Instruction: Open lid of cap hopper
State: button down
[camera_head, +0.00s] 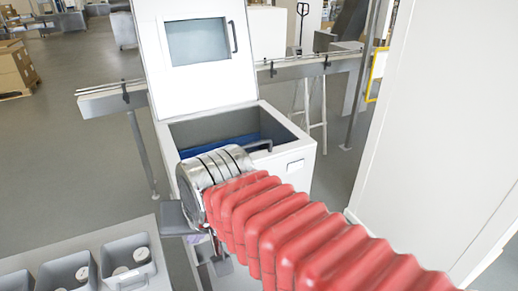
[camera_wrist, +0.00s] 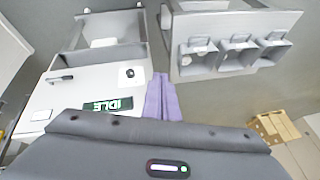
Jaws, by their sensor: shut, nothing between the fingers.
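The white hopper cabinet (camera_head: 290,165) stands ahead of me in the head view. Its lid (camera_head: 197,50), with a grey window and a dark handle at the right edge, stands raised and tilted back. The opening below shows a blue interior (camera_head: 235,140). My red-sleeved arm reaches in front of the cabinet and hides part of its front. In the wrist view, my gripper's purple fingers (camera_wrist: 160,80) are together, with nothing between them. The fingers are mostly hidden in the head view. I see no contact with the lid.
Grey bins with round white pieces (camera_head: 125,265) stand at the lower left; similar compartments (camera_wrist: 235,55) show in the wrist view. A tall white panel (camera_head: 445,120) bounds the right.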

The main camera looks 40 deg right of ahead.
jog(key=w+d+r+m, duration=0.2)
jog(key=d+r+m, duration=0.1)
jog(key=d+m, duration=0.6)
jog(key=w+d+r+m+t+h, duration=0.1)
jog(key=w+d+r+m, duration=0.1)
jog(key=d+m, duration=0.7)
jog(key=w+d+r+m, duration=0.3)
jog(key=d+m, duration=0.6)
jog(key=m, duration=0.6)
jog(key=shift+w+d+r+m+h, duration=0.15)
jog(key=shift+d+r+m+h, duration=0.15)
jog(key=shift+d+m+h, duration=0.1)
send_near(254, 155)
jog(key=x, duration=0.4)
jog(key=shift+a+f, duration=0.15)
jog(key=shift+f, duration=0.05)
